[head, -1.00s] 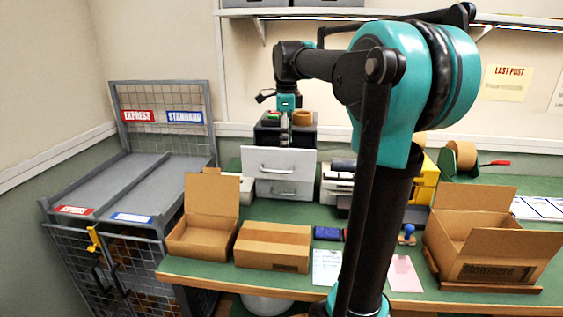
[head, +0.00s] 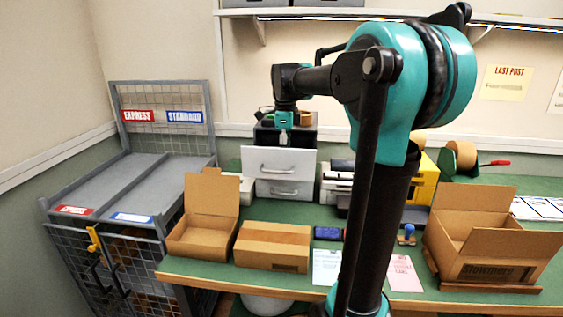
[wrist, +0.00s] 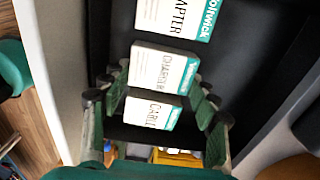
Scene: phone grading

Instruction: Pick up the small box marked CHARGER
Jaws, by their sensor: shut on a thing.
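The small white box marked CHARGER (wrist: 160,72), with a teal end, lies in a dark open drawer in the wrist view. My gripper (wrist: 161,80) has one finger on each side of this box and is shut on it. A box ending in APTER (wrist: 175,17) lies above it in the picture, cut off by the edge. A CABLE box (wrist: 151,110) lies below it. In the head view my gripper (head: 283,138) reaches down behind the white drawer front (head: 278,160), which hides the fingertips and boxes.
An open carton (head: 205,215), a closed carton (head: 272,245) and another open carton (head: 480,235) stand on the green bench.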

